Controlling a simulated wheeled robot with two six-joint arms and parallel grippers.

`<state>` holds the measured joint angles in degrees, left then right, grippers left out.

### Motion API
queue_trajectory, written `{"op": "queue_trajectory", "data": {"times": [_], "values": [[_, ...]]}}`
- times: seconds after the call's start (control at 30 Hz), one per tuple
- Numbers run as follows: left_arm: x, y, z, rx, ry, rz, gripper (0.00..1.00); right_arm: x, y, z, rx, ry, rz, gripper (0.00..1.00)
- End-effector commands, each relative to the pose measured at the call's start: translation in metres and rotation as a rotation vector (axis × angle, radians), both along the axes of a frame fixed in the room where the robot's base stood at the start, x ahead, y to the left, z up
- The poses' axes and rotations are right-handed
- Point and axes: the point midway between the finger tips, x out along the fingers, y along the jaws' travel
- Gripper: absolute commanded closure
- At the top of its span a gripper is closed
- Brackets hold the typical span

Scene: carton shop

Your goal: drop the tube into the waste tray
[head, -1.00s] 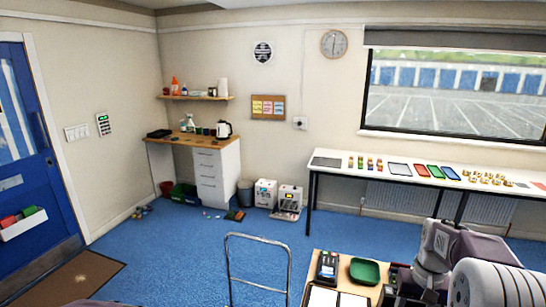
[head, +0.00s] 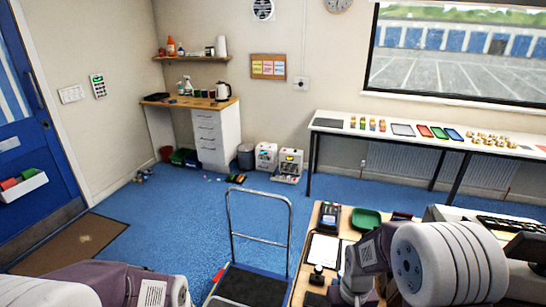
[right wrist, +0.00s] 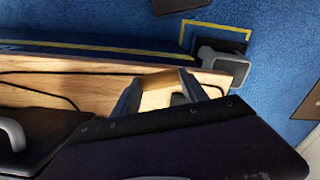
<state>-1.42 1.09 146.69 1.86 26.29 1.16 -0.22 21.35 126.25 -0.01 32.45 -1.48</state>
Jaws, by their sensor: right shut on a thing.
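In the right wrist view my right gripper (right wrist: 160,88) is shut on a short tan-brown piece (right wrist: 161,79), which looks like the tube. It is held between the two grey fingers above a wooden surface; its ends are hard to make out. In the head view my right arm is at the lower right and its gripper is hidden. My left arm shows at the lower left, with its gripper out of view. A green tray (head: 366,220) lies on the near wooden desk; I cannot tell whether it is the waste tray.
The near desk (head: 301,272) also holds a dark card-reader-like device (head: 329,217) and a clipboard (head: 323,248). A trolley with a metal handle (head: 231,237) stands left of it. A long white table (head: 345,128) with small trays runs under the window. Blue floor is open at left.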

Motion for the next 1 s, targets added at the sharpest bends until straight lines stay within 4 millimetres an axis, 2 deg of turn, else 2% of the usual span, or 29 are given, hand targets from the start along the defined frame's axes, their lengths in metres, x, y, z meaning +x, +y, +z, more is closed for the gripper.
{"op": "queue_trajectory", "data": {"times": [0.2,0.8,0.9,1.0], "values": [[0.0002,-0.0001,0.0022,0.0,-0.001,0.0,1.0,0.0128,-0.0009,-0.0012,0.0,-0.001,-0.029,0.65],[0.0002,-0.0001,0.0021,0.0,-0.001,0.0,1.0,0.0128,-0.0011,-0.0008,0.0,-0.001,-0.028,0.65],[0.0002,-0.0001,0.0021,0.0,-0.001,0.0,1.0,0.012,-0.0011,-0.0007,0.0,-0.001,0.022,0.65],[0.0002,-0.0001,0.0021,0.0,-0.001,0.0,1.0,0.0073,-0.0012,-0.0002,0.0,-0.001,0.171,0.65]]}}
